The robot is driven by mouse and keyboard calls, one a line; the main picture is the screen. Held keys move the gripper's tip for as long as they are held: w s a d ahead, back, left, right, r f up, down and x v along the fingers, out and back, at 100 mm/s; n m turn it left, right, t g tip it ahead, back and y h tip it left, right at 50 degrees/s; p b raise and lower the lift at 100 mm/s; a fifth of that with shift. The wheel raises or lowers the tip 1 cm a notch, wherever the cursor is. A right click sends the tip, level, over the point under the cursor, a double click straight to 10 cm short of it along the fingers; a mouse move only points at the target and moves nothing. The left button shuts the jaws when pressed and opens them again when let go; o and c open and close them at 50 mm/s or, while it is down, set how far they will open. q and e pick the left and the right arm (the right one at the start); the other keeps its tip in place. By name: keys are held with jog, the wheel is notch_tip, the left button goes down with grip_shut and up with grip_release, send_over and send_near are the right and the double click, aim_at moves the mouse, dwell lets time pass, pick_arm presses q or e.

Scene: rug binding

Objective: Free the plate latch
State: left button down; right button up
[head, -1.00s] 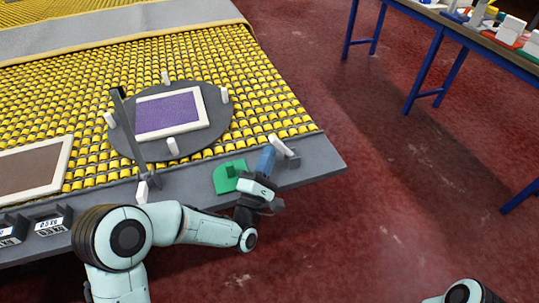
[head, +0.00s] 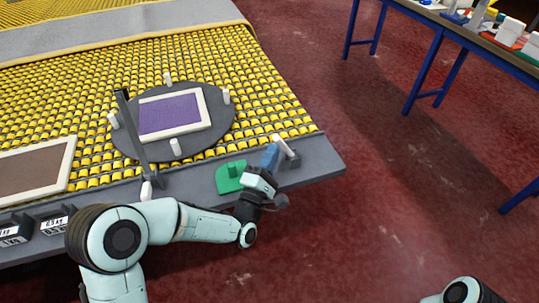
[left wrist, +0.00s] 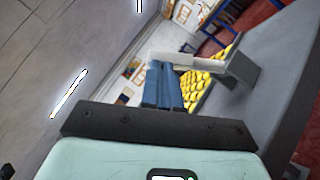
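A white bar (head: 284,147) on a small grey mount stands at the right front of the table edge; it looks like the plate latch. My left gripper (head: 269,156) has its blue fingers beside the left side of this bar. In the left wrist view the fingers (left wrist: 164,86) lie close together, with the white bar (left wrist: 200,60) across their tips; whether they touch it is unclear. A dark round plate (head: 205,136) with white pegs carries a white-framed purple panel (head: 170,114). A dark arm (head: 133,135) with a white end crosses its left side. My right gripper is out of view.
A green block (head: 229,179) sits on the grey table edge (head: 190,187) just left of my left gripper. Dark labelled boxes (head: 54,222) and a framed brown panel (head: 35,170) are further left. A blue-legged table (head: 440,45) stands at the back right; the red floor between is clear.

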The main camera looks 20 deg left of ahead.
pick_arm(q)
jog(key=w+d+r+m+g+y+p, duration=0.1)
jog(key=w+d+r+m+g+p, duration=0.2)
jog(key=p, duration=1)
jog(key=w+d+m+g, duration=0.2)
jog(key=d+m+g, duration=0.3)
jog(key=shift+w+d+r, duration=0.15)
jog(key=shift+w+d, duration=0.05)
jog(key=shift+w, duration=0.2)
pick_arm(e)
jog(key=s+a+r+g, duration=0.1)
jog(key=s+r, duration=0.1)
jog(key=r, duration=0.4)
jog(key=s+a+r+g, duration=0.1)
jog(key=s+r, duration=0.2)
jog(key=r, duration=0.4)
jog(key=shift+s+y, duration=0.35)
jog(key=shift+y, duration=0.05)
pick_arm(q)
jog(key=shift+d, duration=0.1)
